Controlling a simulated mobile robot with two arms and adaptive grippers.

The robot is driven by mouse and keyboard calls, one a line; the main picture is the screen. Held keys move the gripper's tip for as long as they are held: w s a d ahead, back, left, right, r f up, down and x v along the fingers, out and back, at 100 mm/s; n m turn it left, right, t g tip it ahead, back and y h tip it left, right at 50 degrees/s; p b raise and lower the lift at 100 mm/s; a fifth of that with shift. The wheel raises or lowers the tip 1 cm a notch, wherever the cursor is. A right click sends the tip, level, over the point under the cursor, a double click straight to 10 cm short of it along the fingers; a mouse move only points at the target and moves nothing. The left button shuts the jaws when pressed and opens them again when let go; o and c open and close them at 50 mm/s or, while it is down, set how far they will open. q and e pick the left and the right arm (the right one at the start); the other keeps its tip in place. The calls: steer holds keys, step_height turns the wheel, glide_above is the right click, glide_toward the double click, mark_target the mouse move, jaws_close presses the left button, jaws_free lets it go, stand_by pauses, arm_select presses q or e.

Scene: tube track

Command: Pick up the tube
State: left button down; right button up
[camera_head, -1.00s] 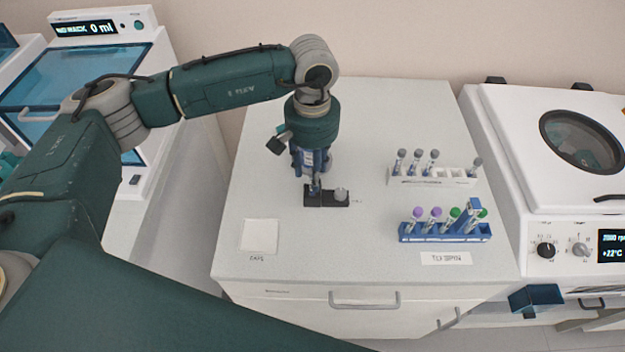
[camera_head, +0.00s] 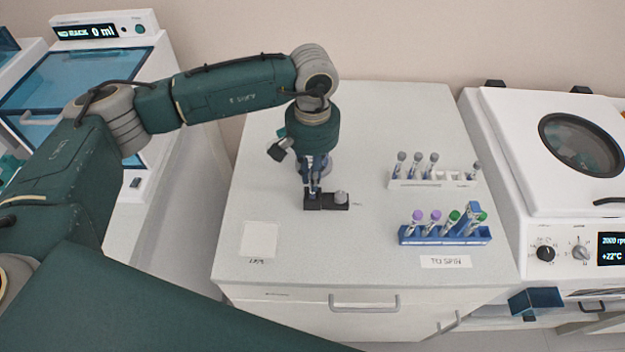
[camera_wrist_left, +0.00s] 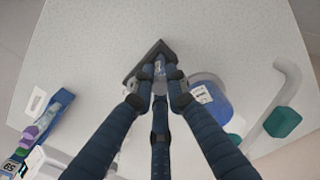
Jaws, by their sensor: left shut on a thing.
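My left gripper (camera_head: 313,187) points straight down over a small black holder (camera_head: 325,207) on the white bench. In the left wrist view its fingers (camera_wrist_left: 160,82) come together around a small labelled tube (camera_wrist_left: 159,67). The gripper is shut on this tube, which stands at the black holder (camera_wrist_left: 146,62). The fingers hide much of the tube, and its lower end cannot be seen clearly. A grey knob (camera_head: 341,197) sits on the right part of the holder. My right gripper is not in view.
A blue rack (camera_head: 445,238) with purple- and green-capped tubes and a white rack (camera_head: 432,182) with grey-capped tubes stand to the right. A blue labelled bottle (camera_wrist_left: 208,98) stands close by the fingers. A white square (camera_head: 260,238) lies front left. A centrifuge (camera_head: 560,150) stands at right.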

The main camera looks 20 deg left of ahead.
arm_select(q)
step_height(320, 180, up, 20)
steer(key=b, duration=0.5)
